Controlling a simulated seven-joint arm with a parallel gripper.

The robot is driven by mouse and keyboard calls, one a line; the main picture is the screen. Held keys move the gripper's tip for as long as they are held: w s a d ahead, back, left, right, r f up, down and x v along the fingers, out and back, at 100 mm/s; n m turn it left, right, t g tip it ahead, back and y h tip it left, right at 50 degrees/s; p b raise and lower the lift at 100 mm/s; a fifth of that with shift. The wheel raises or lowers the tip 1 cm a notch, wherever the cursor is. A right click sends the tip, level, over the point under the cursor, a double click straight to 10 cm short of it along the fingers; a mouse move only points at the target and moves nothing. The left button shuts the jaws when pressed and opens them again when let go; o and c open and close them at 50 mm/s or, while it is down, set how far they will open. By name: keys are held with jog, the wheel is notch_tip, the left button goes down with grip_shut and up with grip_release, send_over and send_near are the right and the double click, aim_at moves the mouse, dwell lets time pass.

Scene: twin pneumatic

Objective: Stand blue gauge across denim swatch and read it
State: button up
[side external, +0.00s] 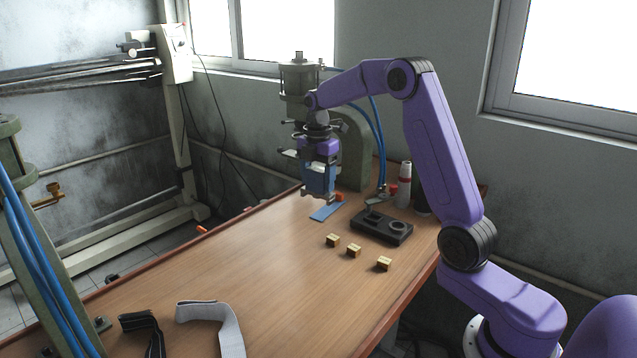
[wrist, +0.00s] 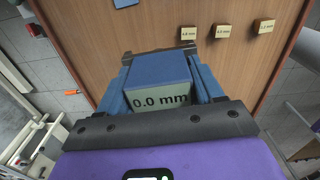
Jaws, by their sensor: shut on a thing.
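The blue gauge (wrist: 158,72) is a boxy block in my gripper (side external: 319,196), held between the two fingers. Its pale face, turned to the wrist camera, reads "0.0 mm". In the side view the gauge (side external: 319,178) hangs upright above the far part of the table. A flat blue strip that looks like the denim swatch (side external: 325,212) lies on the table just below my fingertips, with a gap that seems small.
Three small wooden blocks (side external: 354,250) with labels lie nearer the camera. A green press (side external: 355,150) is behind. Grey (side external: 222,320) and black straps (side external: 143,328) lie front left; mid-table is clear.

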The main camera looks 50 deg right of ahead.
jog(key=w+d+f, duration=0.2)
jog(key=w+d, duration=0.1)
jog(key=d, duration=0.2)
jog(key=w+d+f, duration=0.3)
jog(key=d, duration=0.2)
jog(key=shift+d+f, duration=0.3)
jog(key=shift+f, duration=0.15)
jog(key=shift+f, duration=2.35)
jog(key=shift+f, duration=0.5)
jog(key=o, duration=1.3)
